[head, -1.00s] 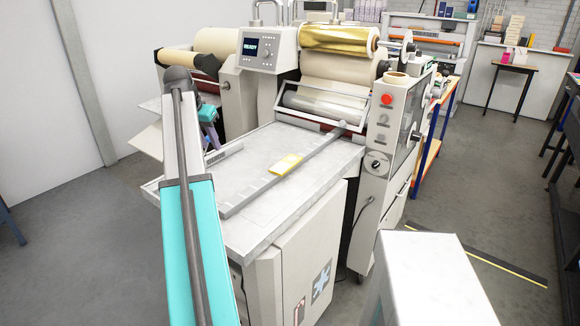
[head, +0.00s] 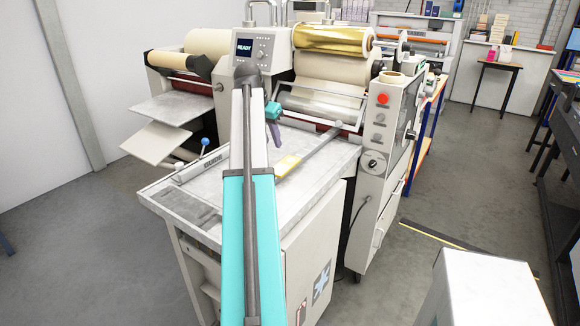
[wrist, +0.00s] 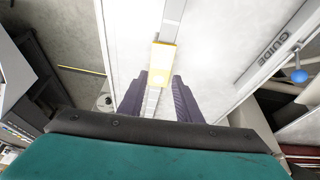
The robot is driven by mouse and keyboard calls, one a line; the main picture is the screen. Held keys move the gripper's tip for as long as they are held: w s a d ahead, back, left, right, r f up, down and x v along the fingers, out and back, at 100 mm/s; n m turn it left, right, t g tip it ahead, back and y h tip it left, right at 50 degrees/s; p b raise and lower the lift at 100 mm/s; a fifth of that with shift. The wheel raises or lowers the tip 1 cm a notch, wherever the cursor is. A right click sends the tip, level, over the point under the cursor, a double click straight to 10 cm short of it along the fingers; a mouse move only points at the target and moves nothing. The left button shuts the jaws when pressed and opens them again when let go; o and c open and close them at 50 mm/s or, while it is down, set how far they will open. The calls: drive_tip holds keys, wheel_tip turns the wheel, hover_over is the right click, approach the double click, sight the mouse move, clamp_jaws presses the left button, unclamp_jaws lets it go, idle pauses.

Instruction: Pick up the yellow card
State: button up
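The yellow card (head: 287,166) lies on the pale feed table of the laminating machine, along the grey ruler strip, just right of my arm in the head view. In the wrist view the card (wrist: 162,57) is straight ahead, just beyond the gap between the fingertips. My gripper (wrist: 159,90) has two dark purple fingers, spread apart with nothing held between them. In the head view my gripper (head: 274,135) is above the table, close to the card's far left side and partly hidden by my arm.
The machine's rollers (head: 322,105) stand behind the table, with a control cabinet (head: 385,140) at its right. A guide bar (head: 210,164) with a blue knob (head: 205,142) is on the table's left. Most of the tabletop is bare.

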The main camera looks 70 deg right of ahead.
drive_tip(key=shift+w+a, duration=0.1)
drive_tip(key=o, duration=1)
drive_tip(key=shift+w, duration=0.15)
drive_tip(key=shift+c, duration=0.2)
drive_tip(key=p, duration=0.2)
approach(280, 169)
drive_tip(key=shift+x, duration=0.95)
drive_tip(key=shift+a, duration=0.1)
drive_tip(key=shift+f, duration=0.1)
drive_tip(key=shift+p+x, duration=0.8)
drive_tip(key=shift+x, duration=0.4)
drive_tip(key=shift+p+x, duration=0.3)
drive_tip(key=shift+x, duration=1.05)
drive_tip(key=shift+c, duration=0.2)
